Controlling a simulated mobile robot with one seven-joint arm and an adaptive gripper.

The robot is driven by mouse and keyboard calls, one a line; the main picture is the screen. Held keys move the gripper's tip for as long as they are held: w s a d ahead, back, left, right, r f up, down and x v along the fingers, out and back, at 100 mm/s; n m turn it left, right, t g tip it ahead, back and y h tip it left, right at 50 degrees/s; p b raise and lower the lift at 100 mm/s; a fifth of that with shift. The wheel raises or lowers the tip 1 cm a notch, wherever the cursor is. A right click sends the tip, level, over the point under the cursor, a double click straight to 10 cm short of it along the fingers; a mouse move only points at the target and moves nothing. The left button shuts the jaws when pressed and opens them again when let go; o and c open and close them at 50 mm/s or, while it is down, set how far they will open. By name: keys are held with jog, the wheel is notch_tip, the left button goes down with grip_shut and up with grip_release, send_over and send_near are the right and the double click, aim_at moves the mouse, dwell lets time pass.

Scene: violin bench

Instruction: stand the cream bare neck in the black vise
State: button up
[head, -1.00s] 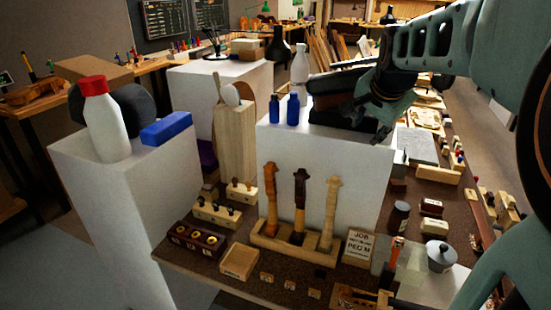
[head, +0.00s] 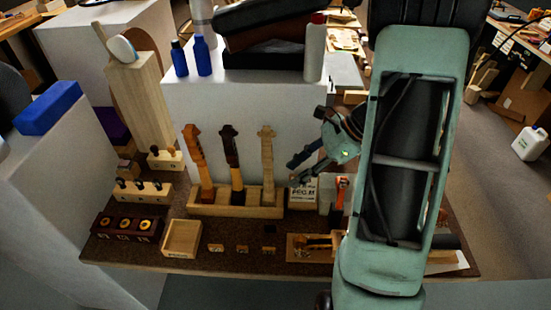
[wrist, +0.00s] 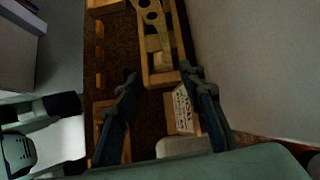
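The cream bare neck (head: 267,160) stands upright in the right-hand place of a wooden rack (head: 237,211), beside a dark neck (head: 231,160) and an orange-brown neck (head: 198,165). My gripper (head: 294,173) is just right of the cream neck, apart from it, open and empty, its fingers pointing left. In the wrist view, the pale neck's head with holes (wrist: 152,14) shows at the top, beyond my two spread fingers (wrist: 162,88). I cannot make out the black vise in either view; my arm covers part of the bench on the right.
A job card (head: 302,192) stands right of the rack, under my gripper. An empty wooden tray (head: 182,238) and small blocks lie in front. A white pedestal (head: 225,108) carrying blue bottles (head: 202,56) rises behind the necks. A tall wood block (head: 143,105) stands left.

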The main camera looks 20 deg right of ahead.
aim_at(273, 184)
jog(key=shift+m+t+y, duration=0.4)
jog(key=shift+m+y, duration=0.1)
jog(key=b+x, duration=0.1)
jog(key=x, duration=1)
jog(key=shift+w+d+f, duration=0.1)
jog(key=shift+w+f, duration=0.1)
jog(key=shift+c, duration=0.2)
grip_shut()
